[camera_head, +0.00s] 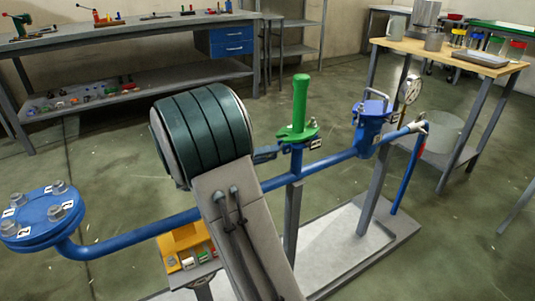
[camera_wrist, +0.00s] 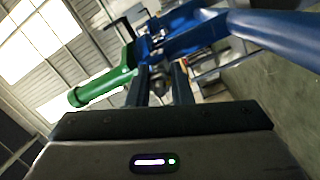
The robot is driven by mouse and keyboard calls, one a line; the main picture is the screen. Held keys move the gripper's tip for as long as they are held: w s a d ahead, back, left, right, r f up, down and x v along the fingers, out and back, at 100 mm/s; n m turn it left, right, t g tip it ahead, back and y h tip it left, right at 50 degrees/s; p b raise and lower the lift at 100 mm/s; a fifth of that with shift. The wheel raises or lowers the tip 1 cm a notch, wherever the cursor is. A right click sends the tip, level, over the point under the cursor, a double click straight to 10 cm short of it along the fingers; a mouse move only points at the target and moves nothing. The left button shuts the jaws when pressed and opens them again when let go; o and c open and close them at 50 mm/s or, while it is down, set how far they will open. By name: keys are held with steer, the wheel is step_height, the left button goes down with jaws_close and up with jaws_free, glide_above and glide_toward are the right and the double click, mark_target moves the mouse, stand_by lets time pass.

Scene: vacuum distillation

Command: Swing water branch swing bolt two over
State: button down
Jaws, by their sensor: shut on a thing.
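The blue pipe (camera_head: 335,160) runs across the head view. A green cap with a tall green handle (camera_head: 300,95) stands upright on its middle, with a small white number tag beside it. My gripper (camera_wrist: 166,76) is beside this cap, its two dark fingers closed around a small grey metal part (camera_wrist: 158,82), seemingly a swing bolt; its number is unreadable. The green handle (camera_wrist: 100,88) and blue body (camera_wrist: 180,40) also show in the wrist view. In the head view, my own arm hides most of the gripper and the grip.
A blue flange (camera_head: 40,218) with several numbered bolts is at left. A blue fitting (camera_head: 370,128) and a gauge (camera_head: 410,90) stand at right. A yellow tray (camera_head: 183,245) is below the pipe. A wooden-topped table (camera_head: 440,55) is back right; open floor lies around.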

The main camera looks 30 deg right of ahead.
step_height(320, 180, up, 2)
steer(key=y+p, duration=0.2)
steer(key=p, duration=0.1)
steer(key=y+p, duration=0.1)
steer(key=y, duration=0.1)
steer(key=shift+d+r+t, duration=0.15)
steer(key=shift+r+t, duration=0.1)
steer(key=shift+t, duration=0.05)
steer(key=y+p, duration=0.1)
steer(key=p, duration=0.1)
steer(key=r+y+p, duration=0.1)
steer(key=y, duration=0.1)
steer(key=shift+d+n+p, duration=0.3)
steer(key=shift+d+p, duration=0.05)
steer(key=shift+f+y, duration=0.1)
steer(key=shift+y, duration=0.2)
steer(key=c, duration=1.5)
jaws_free()
steer(key=shift+c, duration=0.2)
